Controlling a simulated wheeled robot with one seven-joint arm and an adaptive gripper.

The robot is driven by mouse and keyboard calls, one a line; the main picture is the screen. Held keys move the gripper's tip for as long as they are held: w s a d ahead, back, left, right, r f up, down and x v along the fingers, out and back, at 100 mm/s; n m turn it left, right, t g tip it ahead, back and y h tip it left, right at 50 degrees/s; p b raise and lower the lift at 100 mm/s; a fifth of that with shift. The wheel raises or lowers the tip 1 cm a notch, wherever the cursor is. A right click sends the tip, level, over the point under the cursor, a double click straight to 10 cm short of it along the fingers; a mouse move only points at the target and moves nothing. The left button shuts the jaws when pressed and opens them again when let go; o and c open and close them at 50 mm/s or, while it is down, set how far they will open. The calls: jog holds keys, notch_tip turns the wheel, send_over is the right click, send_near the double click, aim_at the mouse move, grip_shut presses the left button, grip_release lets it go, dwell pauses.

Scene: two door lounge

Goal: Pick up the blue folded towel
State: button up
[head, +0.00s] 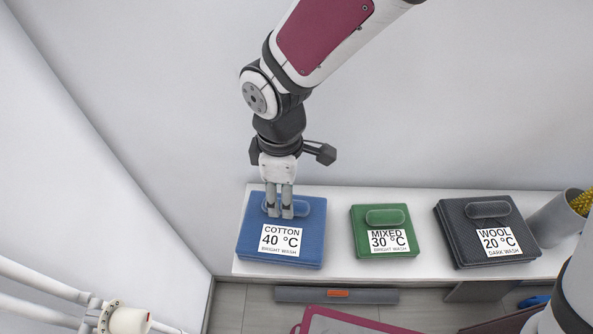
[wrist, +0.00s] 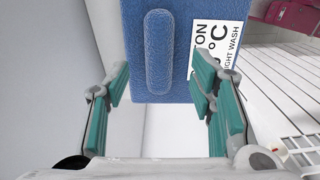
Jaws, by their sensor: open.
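The blue folded towel (head: 313,238) lies at the left end of a white shelf. It has a raised rounded ridge on top and a white label reading COTTON 40 °C. My gripper (head: 279,213) points down over the ridge at the towel's back half, and the fingers hide part of the ridge. In the wrist view the blue towel (wrist: 133,60) fills the top centre, with the ridge running up and down between the fingers. There my gripper (wrist: 160,88) is open, with green-padded fingers on either side of the ridge and nothing held. I cannot tell whether the fingertips touch the towel.
On the white shelf (head: 340,260), a green folded towel (head: 362,240) labelled MIXED 30 °C lies to the right. A dark folded towel (head: 465,255) labelled WOOL 20 °C lies farther right, beside a grey pot (head: 555,222). Bare shelf separates the towels. A wall stands behind.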

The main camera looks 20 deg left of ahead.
aim_at(284, 224)
notch_tip(284, 224, down, 4)
jog(key=shift+d+f, duration=0.1)
jog(key=shift+f, duration=0.1)
grip_shut()
dwell(0.4)
